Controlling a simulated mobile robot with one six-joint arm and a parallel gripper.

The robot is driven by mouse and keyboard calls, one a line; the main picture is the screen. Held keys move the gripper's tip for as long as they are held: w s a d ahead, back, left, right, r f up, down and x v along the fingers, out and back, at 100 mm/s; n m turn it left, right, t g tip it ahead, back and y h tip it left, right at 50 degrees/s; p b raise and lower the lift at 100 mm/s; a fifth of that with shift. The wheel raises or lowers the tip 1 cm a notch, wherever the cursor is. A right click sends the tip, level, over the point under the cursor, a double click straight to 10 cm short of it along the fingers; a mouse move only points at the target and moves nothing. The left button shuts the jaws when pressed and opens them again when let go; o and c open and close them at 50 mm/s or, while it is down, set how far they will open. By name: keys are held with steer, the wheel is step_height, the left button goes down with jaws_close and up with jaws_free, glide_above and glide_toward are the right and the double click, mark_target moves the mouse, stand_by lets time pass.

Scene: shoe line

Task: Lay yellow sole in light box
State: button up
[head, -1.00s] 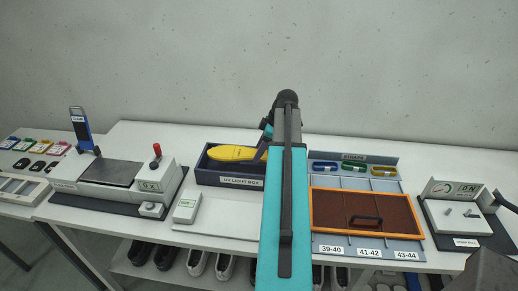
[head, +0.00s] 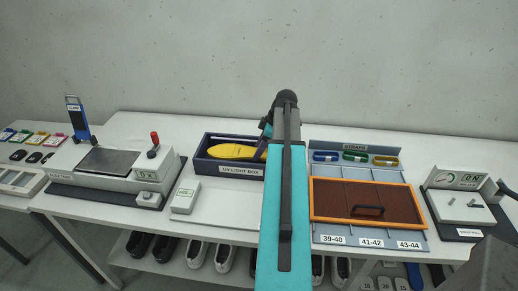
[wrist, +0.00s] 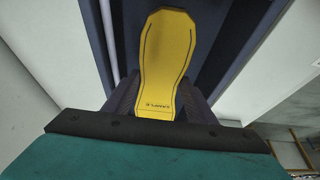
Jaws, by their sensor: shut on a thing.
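The yellow sole (head: 234,152) lies flat in the picture, over or within the opening of the dark blue UV light box (head: 241,171), with its rounded end to the left. In the wrist view the yellow sole (wrist: 168,62) is seen lengthwise, its end marked "SAMPLE" nearest the gripper, the dark box interior behind it. My gripper (head: 264,146) is shut on the sole's right end, partly hidden behind my teal arm in the head view. I cannot tell whether the sole touches the box floor. My arm also hides the box's right end.
A brown panel with orange frame (head: 365,202) and a strap rack (head: 355,147) are on the right. A gauge unit (head: 459,203) is at far right.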

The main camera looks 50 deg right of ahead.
steer(key=o, duration=1.3)
steer(key=shift+r, duration=0.1)
steer(key=b+v, duration=0.3)
steer(key=v, duration=1)
steer(key=shift+s+d+r+b, duration=0.1)
steer(key=shift+r+b, duration=0.2)
steer(key=shift+r, duration=0.05)
steer(key=shift+s, duration=0.1)
